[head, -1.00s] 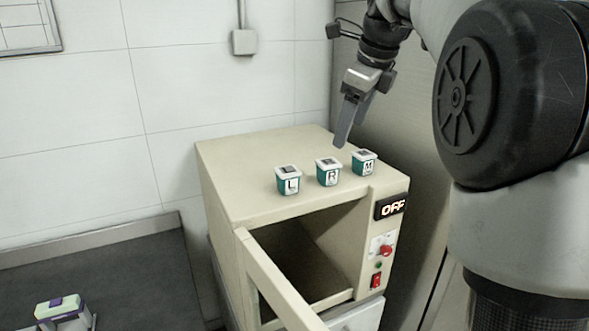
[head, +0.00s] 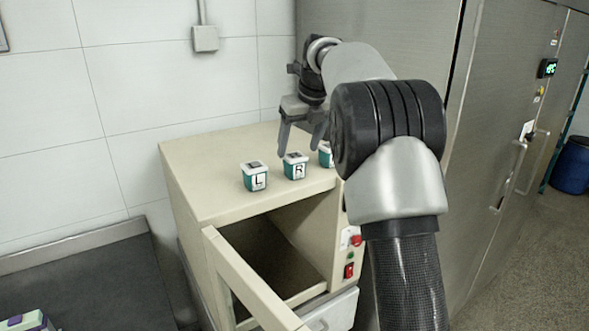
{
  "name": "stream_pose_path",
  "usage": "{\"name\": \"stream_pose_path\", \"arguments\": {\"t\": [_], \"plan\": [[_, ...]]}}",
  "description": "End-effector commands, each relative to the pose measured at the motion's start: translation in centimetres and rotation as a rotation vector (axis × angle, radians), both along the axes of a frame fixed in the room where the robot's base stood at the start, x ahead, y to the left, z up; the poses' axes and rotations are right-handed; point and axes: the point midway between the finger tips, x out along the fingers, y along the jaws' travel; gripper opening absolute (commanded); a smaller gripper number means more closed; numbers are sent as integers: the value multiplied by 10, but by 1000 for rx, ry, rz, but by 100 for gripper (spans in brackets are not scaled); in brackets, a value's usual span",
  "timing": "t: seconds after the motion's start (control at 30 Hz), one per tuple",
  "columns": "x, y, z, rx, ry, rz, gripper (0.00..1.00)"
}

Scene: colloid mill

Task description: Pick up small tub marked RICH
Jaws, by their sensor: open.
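Three small teal tubs with white lids stand in a row on top of a beige cabinet (head: 195,180). The middle tub (head: 295,167) bears the letter R. The left tub (head: 254,177) bears the letter L. The right tub (head: 325,155) is partly hidden behind my arm, and its letter cannot be read now. My gripper (head: 298,152) is open and empty, pointing down with its fingers just above and behind the R tub. I cannot tell whether a fingertip touches it.
The cabinet's door (head: 250,285) hangs open at the front, showing an empty-looking chamber. A red knob (head: 356,240) and red switch (head: 349,270) sit on its right front. A dark bench (head: 100,270) is at left, and a tall steel cabinet (head: 490,130) stands at right.

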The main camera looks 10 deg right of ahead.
Motion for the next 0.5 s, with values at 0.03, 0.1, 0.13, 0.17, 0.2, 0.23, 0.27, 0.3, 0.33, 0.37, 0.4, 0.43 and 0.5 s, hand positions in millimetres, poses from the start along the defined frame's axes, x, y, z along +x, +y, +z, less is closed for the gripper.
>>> {"name": "stream_pose_path", "arguments": {"t": [0.03, 0.1, 0.13, 0.17, 0.2, 0.23, 0.27, 0.3, 0.33, 0.37, 0.4, 0.43, 0.5], "plan": [[2, 1, -7, 0, 1, -1, 67], [5, 1, -12, 0, 0, -1, 67], [5, 1, -13, 0, 0, 0, 67], [6, 1, -14, 0, 0, 0, 67], [6, 2, -16, 0, -1, 0, 67], [6, 2, -18, 0, -1, 0, 67], [7, 2, -21, 0, 0, 0, 67], [7, 3, -27, 1, 1, 0, 67], [7, 4, -31, 0, 2, 0, 67], [8, 5, -36, 1, 1, 0, 67], [8, 6, -43, 0, 3, 0, 67], [9, 6, -47, -1, 2, 0, 67], [12, 8, -56, -1, 2, 0, 67]]}}
